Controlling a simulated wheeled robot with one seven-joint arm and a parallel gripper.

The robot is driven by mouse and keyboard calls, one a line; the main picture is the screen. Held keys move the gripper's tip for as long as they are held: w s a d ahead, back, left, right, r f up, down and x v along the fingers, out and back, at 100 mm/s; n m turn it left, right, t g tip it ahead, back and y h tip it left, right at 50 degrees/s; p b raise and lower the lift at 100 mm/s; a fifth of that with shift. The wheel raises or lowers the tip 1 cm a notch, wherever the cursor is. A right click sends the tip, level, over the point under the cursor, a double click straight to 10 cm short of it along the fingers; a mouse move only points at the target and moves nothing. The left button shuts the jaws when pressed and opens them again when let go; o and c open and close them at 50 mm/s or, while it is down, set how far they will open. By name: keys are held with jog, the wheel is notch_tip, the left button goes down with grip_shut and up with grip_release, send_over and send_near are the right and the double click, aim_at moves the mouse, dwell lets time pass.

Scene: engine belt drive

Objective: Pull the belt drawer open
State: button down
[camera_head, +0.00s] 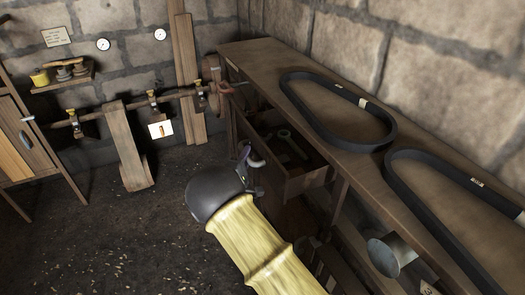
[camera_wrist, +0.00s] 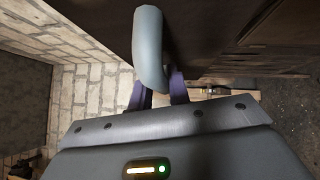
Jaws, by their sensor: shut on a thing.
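The belt drawer (camera_head: 306,183) is a wooden drawer under the bench. It stands out from the bench, and its inside shows in the head view. The drawer's handle (camera_wrist: 148,50) is a smooth grey curved bar, large in the wrist view. My gripper (camera_head: 246,158) is at the handle, with its purple fingers (camera_wrist: 160,92) shut on it. The fingertips are partly hidden behind the handle in the wrist view.
Two black belts (camera_head: 291,99) (camera_head: 397,178) lie on the bench top (camera_head: 262,58). A metal cylinder (camera_head: 391,253) sticks out at the lower right. A shaft with wooden posts (camera_head: 126,150) runs along the back wall. The floor (camera_head: 90,230) left of my arm is clear apart from scattered bits.

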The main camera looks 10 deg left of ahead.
jog(key=shift+s+a+f, duration=0.1)
jog(key=shift+s+a, duration=0.4)
jog(key=shift+a, duration=0.2)
jog(key=shift+s+a+f, duration=0.1)
jog(key=shift+s+a, duration=0.4)
jog(key=shift+a, duration=0.15)
jog(key=c, duration=1.3)
grip_release()
jog(key=shift+r, duration=0.1)
jog(key=shift+w, duration=0.1)
jog(key=b+v, duration=0.1)
jog(key=v, duration=1.6)
jog(key=shift+s+b, duration=0.25)
jog(key=shift+b, duration=0.15)
